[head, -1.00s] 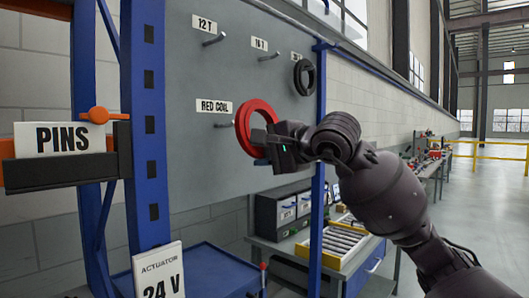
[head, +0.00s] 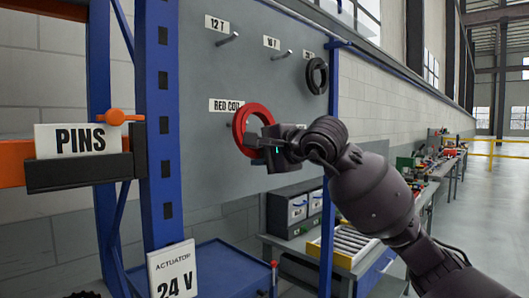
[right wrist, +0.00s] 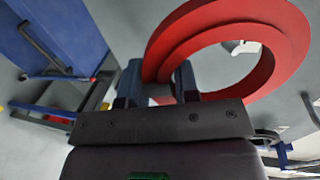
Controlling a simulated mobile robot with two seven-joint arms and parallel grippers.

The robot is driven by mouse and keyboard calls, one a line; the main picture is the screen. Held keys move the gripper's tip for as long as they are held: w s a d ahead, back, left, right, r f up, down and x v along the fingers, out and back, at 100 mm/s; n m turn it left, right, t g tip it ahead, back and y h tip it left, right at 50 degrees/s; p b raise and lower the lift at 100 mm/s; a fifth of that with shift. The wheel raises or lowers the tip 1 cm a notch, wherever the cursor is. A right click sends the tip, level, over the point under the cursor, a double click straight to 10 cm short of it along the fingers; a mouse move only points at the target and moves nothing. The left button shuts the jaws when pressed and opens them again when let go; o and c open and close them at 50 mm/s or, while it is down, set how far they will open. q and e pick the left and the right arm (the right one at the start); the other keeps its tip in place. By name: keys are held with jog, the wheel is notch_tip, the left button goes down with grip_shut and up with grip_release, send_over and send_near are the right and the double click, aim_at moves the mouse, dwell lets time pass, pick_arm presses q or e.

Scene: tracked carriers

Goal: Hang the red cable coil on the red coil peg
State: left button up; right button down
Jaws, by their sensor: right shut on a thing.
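The red cable coil (head: 239,134) is a thick red ring in front of the grey board, upright and facing roughly outward. My right gripper (head: 259,143) is shut on the coil's lower right rim. In the right wrist view the coil (right wrist: 285,75) rises from between the two fingers (right wrist: 160,88). The red coil peg (head: 229,125) shows only as a small bit at the coil's left edge, under the "RED COIL" label (head: 224,105). The rest of the peg is hidden, and I cannot tell whether it passes through the ring. My left gripper is not in view.
Other pegs (head: 228,39) stick out above, one with a black coil (head: 317,76) at upper right. A blue post (head: 160,120) and a "PINS" bin (head: 80,165) stand at left. A workbench with drawers (head: 295,208) and a yellow-edged tray (head: 342,240) is below.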

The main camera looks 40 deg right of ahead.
jog(key=x, duration=0.5)
jog(key=shift+w, duration=0.3)
jog(key=shift+w+a+f+b, duration=0.1)
jog(key=shift+b, duration=0.3)
dwell(0.4)
dwell(0.5)
jog(key=c, duration=0.8)
grip_release()
